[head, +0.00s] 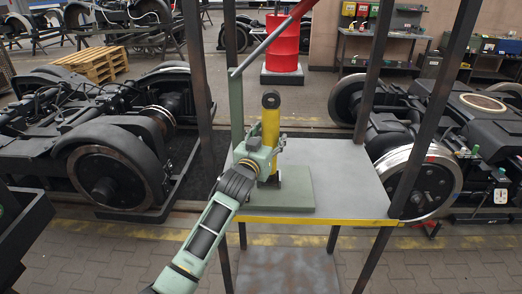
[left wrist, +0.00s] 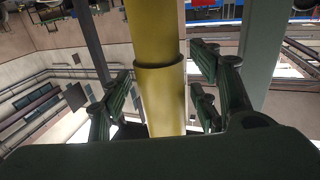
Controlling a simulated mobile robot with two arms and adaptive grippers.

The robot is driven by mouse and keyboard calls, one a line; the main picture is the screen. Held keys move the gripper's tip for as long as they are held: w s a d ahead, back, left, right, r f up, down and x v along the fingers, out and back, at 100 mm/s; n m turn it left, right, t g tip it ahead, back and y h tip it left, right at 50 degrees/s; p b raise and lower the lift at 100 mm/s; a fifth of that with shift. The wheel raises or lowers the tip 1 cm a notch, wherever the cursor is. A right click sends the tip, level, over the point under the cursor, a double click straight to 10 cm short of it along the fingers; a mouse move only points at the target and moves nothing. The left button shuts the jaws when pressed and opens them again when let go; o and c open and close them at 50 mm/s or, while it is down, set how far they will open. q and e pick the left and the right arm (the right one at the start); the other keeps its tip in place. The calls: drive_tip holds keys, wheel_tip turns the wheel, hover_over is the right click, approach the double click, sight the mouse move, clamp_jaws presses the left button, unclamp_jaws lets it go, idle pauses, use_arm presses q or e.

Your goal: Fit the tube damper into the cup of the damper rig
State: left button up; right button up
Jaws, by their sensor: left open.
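The tube damper (head: 270,122) is a yellow tube with a black eye at its top. It stands upright over the green base plate (head: 298,193) of the damper rig, beside the rig's green post (head: 236,105). My left gripper (head: 266,158) is at the lower part of the damper and hides some of it. In the left wrist view the yellow tube (left wrist: 160,95) stands between the open fingers, with gaps on both sides. The cup is not clearly visible, so I cannot tell how the damper's lower end sits. My right gripper is not in view.
The rig stands on a grey table (head: 350,180) with a yellow front edge and dark uprights around it. A red lever (head: 292,18) slopes above the post. Bogies with wheels stand left (head: 105,175) and right (head: 425,180). A red drum (head: 282,45) stands behind.

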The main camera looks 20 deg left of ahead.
use_arm(q)
drive_tip(key=s+b, duration=0.1)
drive_tip(key=s, duration=0.9)
drive_tip(key=shift+s+a, duration=0.2)
drive_tip(key=shift+s, duration=0.2)
drive_tip(key=s+d+f+m+g, duration=0.1)
drive_tip(key=s+f+g, duration=0.35)
drive_tip(key=f, duration=1.15)
drive_tip(key=s+d+f+g, duration=0.1)
drive_tip(key=s+f, duration=0.7)
drive_tip(key=f, duration=0.8)
drive_tip(key=s+d+f+m+g, duration=0.1)
drive_tip(key=s+f+g, duration=0.4)
drive_tip(key=f, duration=1.2)
drive_tip(key=s+a+f+g, duration=0.1)
drive_tip(key=s+f+g, duration=0.1)
drive_tip(key=s+f, duration=0.5)
drive_tip(key=s+a+f+g, duration=0.1)
drive_tip(key=s+f, duration=0.5)
drive_tip(key=s, duration=1.4)
drive_tip(key=s+a+f+g, duration=0.1)
drive_tip(key=s+f+g, duration=0.2)
drive_tip(key=s+f, duration=0.4)
drive_tip(key=s, duration=0.6)
drive_tip(key=shift+s+a+f+y, duration=0.25)
drive_tip(key=shift+s+f+y, duration=0.05)
drive_tip(key=shift+f, duration=0.05)
